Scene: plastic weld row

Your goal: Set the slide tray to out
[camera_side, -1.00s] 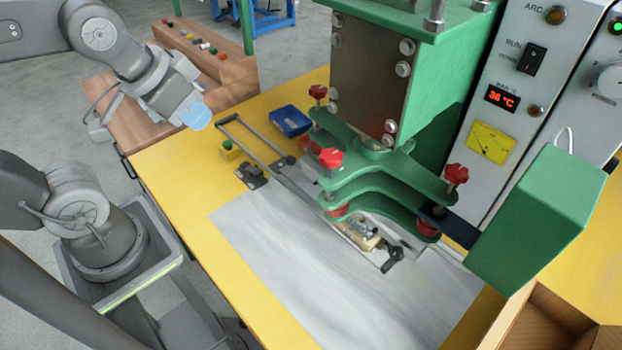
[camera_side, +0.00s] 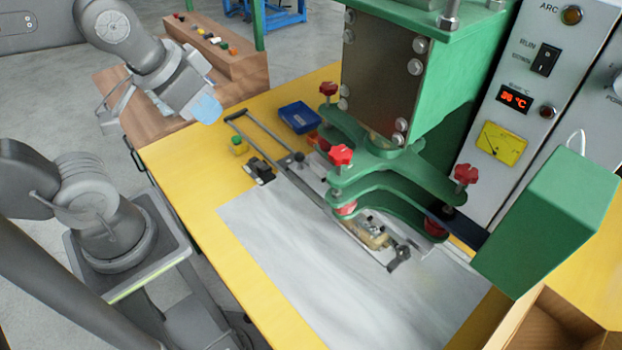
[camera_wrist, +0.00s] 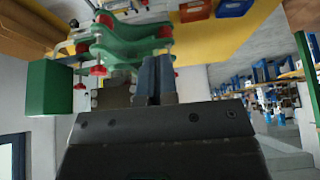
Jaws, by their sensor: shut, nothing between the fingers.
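The slide tray (camera_side: 385,256) is a long metal slide on the bench. Its looped handle (camera_side: 238,117) is at the left end, and its other end passes beneath the green press plates. A small beige fixture (camera_side: 370,235) sits near its front end, partly under the plates. My gripper (camera_side: 207,107) has light blue fingertips and is shut and empty. In the side view it appears left of the handle, apart from it. In the wrist view the fingers (camera_wrist: 155,78) are together in front of the green press. I cannot make out the handle there.
The green press (camera_side: 400,180) with red knobs stands over the slide. A blue bin (camera_side: 299,117) is behind the handle, and a small yellow-green part (camera_side: 239,146) is beside it. A green box (camera_side: 548,225) is at the right. The pale sheet (camera_side: 330,290) in front is clear.

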